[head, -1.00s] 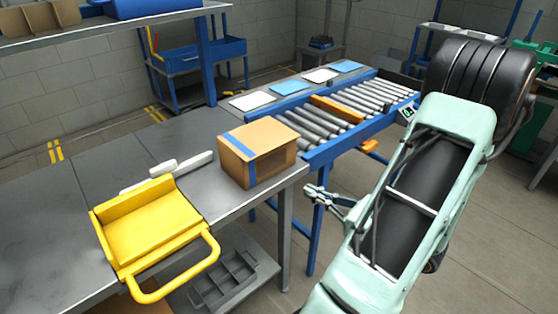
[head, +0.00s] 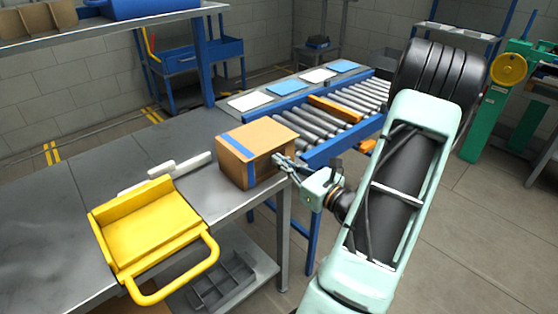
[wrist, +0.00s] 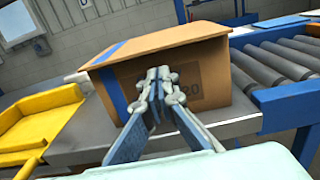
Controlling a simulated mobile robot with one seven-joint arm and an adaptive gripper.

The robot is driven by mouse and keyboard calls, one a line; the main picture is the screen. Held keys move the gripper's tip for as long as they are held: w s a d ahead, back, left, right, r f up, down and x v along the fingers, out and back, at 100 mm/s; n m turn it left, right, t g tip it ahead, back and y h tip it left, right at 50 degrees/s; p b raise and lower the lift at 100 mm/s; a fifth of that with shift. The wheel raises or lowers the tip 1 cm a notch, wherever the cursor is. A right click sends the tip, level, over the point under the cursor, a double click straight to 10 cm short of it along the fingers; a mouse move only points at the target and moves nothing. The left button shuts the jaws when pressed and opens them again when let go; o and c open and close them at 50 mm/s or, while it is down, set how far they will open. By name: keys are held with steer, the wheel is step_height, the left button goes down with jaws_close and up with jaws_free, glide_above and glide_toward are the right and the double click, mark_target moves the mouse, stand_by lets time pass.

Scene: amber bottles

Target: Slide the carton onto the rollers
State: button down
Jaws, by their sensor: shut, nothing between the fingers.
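The carton (head: 237,163) is a brown box with a blue tape strip, standing on the grey table close to the near end of the roller conveyor. The rollers (head: 327,119) are grey, in a blue frame, with one orange bar across them. In the wrist view the carton (wrist: 206,70) fills the middle and the rollers (wrist: 285,62) lie to its right. My gripper (head: 278,161) is shut and empty, its tips in front of the carton's near right face. In the wrist view my gripper (wrist: 158,74) hides part of that face; I cannot tell whether it touches.
A yellow tray with a handle (head: 150,226) sits at the table's front edge, left of the carton. White pieces (head: 165,170) lie behind it. Blue and white sheets (head: 292,87) lie beyond the rollers. The table's left part is bare.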

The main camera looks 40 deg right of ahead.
mark_target(271, 155)
steer(key=shift+w, duration=0.4)
steer(key=w, duration=0.4)
steer(key=shift+a, duration=0.25)
steer(key=shift+s+d, duration=0.1)
